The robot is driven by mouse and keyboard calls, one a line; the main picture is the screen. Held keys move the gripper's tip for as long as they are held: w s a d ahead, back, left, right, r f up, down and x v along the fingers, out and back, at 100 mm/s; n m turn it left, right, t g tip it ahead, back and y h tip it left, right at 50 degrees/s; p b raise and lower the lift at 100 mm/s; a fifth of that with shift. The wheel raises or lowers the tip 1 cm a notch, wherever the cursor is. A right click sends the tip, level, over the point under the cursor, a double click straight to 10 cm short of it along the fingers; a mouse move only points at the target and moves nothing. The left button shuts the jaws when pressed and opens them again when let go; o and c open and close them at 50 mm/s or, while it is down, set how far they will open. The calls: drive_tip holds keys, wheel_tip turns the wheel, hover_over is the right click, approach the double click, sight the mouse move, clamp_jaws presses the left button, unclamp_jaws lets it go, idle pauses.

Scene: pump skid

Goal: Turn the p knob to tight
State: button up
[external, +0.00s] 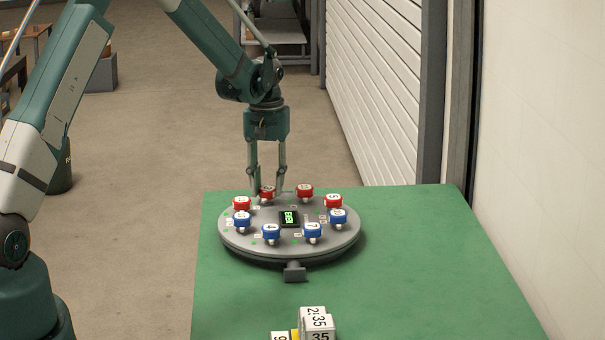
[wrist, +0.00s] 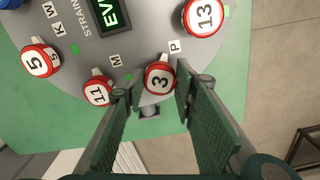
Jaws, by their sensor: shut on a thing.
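A round grey panel (external: 290,248) lies on the green table and bears a ring of red and blue knobs. My gripper (external: 268,191) points down at the red knob on the panel's far left side. In the wrist view its two green pads stand on both sides of a red knob with a white cap marked 3 (wrist: 159,79) and are shut on it. A small P label (wrist: 174,46) is printed near this knob, between it and the red knob marked 13 (wrist: 204,15). The knob's tight mark cannot be made out.
Red knobs marked 11 (wrist: 98,91) and 5 (wrist: 41,60) sit close by on the panel. A lit green display (external: 289,218) is at the centre. Number blocks (external: 316,324) stand at the table's front; the green table (external: 430,260) is clear at right.

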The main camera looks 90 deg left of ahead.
sight(268, 188)
drive_tip(key=m+b, duration=0.2)
drive_tip(key=m, duration=0.3)
drive_tip(key=shift+f+m, duration=0.1)
drive_tip(key=shift+m, duration=0.2)
drive_tip(key=m+b, duration=0.2)
drive_tip(key=m, duration=0.3)
drive_tip(key=shift+m, duration=0.4)
drive_tip(key=o, duration=0.9)
drive_tip(key=shift+r, duration=0.2)
wheel_tip(268, 188, up, 12)
drive_tip(key=shift+f, duration=0.1)
idle(0.3)
